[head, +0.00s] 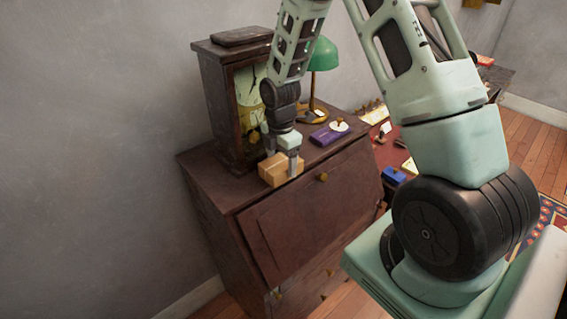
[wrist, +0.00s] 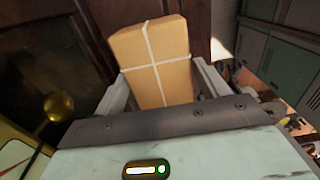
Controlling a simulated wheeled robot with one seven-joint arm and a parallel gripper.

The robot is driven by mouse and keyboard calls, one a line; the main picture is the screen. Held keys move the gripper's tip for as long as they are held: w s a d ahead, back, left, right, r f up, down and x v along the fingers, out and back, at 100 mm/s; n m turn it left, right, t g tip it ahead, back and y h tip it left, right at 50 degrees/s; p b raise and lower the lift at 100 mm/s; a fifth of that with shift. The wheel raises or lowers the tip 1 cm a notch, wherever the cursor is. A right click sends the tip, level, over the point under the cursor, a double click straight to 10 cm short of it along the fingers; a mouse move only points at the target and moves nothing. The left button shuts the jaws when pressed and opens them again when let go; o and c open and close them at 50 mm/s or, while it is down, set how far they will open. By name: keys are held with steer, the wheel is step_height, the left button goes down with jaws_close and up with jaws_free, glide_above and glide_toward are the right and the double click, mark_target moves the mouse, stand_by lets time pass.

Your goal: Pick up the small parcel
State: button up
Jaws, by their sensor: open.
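The small parcel (head: 277,172) is a tan box that sits on top of the dark wooden desk (head: 222,190), near its front edge. In the wrist view the parcel (wrist: 158,62) shows pale string crossed over it. My gripper (head: 282,158) is low at the parcel, pointing down. In the wrist view my gripper (wrist: 158,88) is open, with one finger on each side of the parcel. I cannot tell whether either finger touches it. The parcel's lower part in the wrist view is hidden behind the gripper body.
A dark clock (head: 235,100) stands just behind my gripper. A green lamp (head: 323,55), a purple box (head: 329,134) and a small white-topped item (head: 340,125) are to the right on the desk. A blue item (head: 393,175) lies further right. The desk's left end is bare.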

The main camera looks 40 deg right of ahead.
steer(key=shift+f, duration=0.6)
steer(key=c, duration=0.8)
steer(key=shift+o, duration=0.2)
steer(key=shift+r+b, duration=0.15)
steer(key=shift+b, duration=0.2)
